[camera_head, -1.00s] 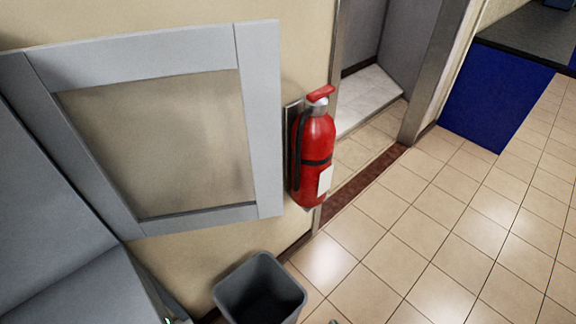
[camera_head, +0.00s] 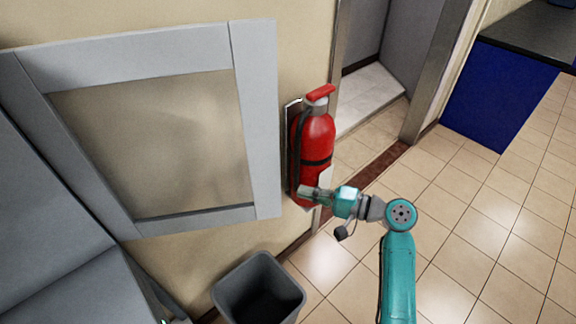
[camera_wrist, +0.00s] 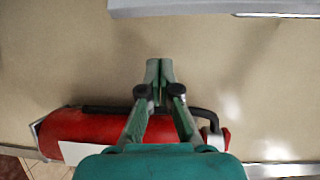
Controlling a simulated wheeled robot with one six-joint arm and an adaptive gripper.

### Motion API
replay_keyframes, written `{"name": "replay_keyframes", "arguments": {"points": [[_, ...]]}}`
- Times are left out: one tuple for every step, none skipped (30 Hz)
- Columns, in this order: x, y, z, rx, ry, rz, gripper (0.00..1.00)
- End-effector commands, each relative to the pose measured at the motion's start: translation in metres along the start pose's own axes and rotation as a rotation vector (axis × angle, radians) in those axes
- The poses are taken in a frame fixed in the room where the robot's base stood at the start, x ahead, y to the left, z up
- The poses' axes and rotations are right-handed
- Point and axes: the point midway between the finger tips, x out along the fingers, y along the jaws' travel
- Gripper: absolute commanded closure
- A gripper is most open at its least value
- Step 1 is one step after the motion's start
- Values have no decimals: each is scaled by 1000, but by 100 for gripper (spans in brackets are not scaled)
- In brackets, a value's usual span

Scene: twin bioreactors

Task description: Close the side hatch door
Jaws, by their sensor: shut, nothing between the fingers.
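The side hatch door (camera_head: 258,120) is a grey frame around a clear window panel, and it stands swung open from the grey machine at the left of the head view. A grey edge, likely of the same door (camera_wrist: 220,8), crosses the top of the wrist view. My gripper (camera_head: 304,191) is to the right of the door's free edge, in front of the fire extinguisher's lower part, apart from the door. In the wrist view my gripper (camera_wrist: 159,70) has its fingertips together, with nothing between them.
A red fire extinguisher (camera_head: 313,140) hangs on the beige wall just right of the door; it also lies across the lower wrist view (camera_wrist: 85,128). A grey bin (camera_head: 228,294) stands below the door. Tiled floor (camera_head: 470,235) is open at the right.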

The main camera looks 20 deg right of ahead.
Motion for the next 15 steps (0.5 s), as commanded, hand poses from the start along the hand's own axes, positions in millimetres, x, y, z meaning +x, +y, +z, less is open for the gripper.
{"name": "replay_keyframes", "arguments": {"points": [[-5,-20,-11,-8,-38,-20,100],[-8,-31,-14,-11,-64,-30,100],[-12,-43,-18,-12,-97,-41,100],[-15,-52,-21,-16,-121,-47,100],[-19,-60,-23,-20,-142,-54,100],[-23,-70,-26,-24,-168,-61,100],[-26,-75,-27,-26,-186,-63,100],[-29,-81,-28,-30,-202,-67,100],[-32,-87,-29,-35,-219,-69,100],[-34,-91,-30,-37,-230,-71,100],[-36,-94,-30,-39,-239,-72,100],[-37,-96,-31,-40,-247,-73,100],[-37,-98,-31,-41,-253,-74,100],[-37,-99,-30,-41,-257,-74,100],[-35,-100,-30,-42,-261,-75,100]]}}
